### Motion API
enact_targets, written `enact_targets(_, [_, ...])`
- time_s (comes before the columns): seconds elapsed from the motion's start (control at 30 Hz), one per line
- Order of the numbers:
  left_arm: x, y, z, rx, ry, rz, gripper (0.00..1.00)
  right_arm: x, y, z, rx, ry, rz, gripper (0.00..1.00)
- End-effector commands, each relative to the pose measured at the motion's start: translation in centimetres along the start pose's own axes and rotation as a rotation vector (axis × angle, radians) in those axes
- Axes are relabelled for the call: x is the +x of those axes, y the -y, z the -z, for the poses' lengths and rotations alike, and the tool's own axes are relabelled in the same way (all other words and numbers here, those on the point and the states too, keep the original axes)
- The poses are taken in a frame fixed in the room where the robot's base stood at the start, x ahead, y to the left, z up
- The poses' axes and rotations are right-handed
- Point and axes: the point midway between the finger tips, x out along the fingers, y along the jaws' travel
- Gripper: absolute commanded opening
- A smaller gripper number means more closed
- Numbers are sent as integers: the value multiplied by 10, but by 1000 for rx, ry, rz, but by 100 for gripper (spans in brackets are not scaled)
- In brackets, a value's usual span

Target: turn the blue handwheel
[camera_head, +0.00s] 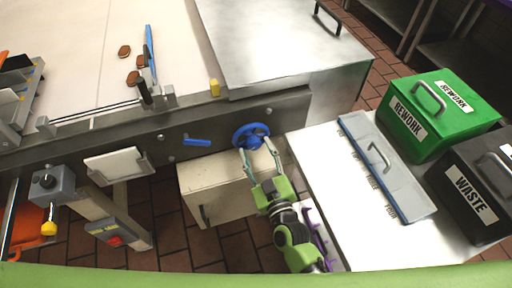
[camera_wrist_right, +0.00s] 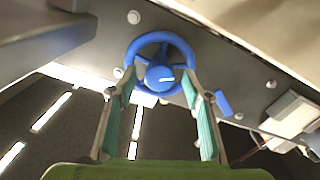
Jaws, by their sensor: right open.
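The blue handwheel (camera_head: 251,135) is mounted on the grey side panel of the conveyor machine in the head view. In the right wrist view the handwheel (camera_wrist_right: 161,66) is a round rim with a central hub and a white mark on the hub. My right gripper (camera_head: 257,160) is open, with its two fingers reaching to either side of the wheel's lower part. In the right wrist view my right gripper (camera_wrist_right: 160,90) has its fingertips near the left and right of the rim; I cannot tell whether they touch it. My left gripper is not in view.
A blue lever (camera_head: 197,142) sits on the panel left of the wheel. A beige cabinet (camera_head: 215,185) stands below. A white table (camera_head: 330,175) on the right holds a lidded tray (camera_head: 385,165), a green REWORK bin (camera_head: 440,115) and a black WASTE bin (camera_head: 470,190).

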Motion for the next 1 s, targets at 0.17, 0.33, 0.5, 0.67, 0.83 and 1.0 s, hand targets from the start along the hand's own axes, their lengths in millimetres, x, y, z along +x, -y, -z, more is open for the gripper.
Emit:
enact_targets(0.17, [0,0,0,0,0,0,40,11,0,0,0,0,0,45])
enact_targets(0.33, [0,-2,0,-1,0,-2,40,12,0,0,0,0,0,45])
enact_targets(0.5, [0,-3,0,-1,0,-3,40,11,0,0,0,0,0,27])
enact_targets(0.67, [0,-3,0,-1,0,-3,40,11,0,0,0,0,0,7])
enact_targets(0.83, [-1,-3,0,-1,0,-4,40,11,0,0,8,0,0,7])
enact_targets(1.0, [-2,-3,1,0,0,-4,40,11,0,0,51,0,1,7])
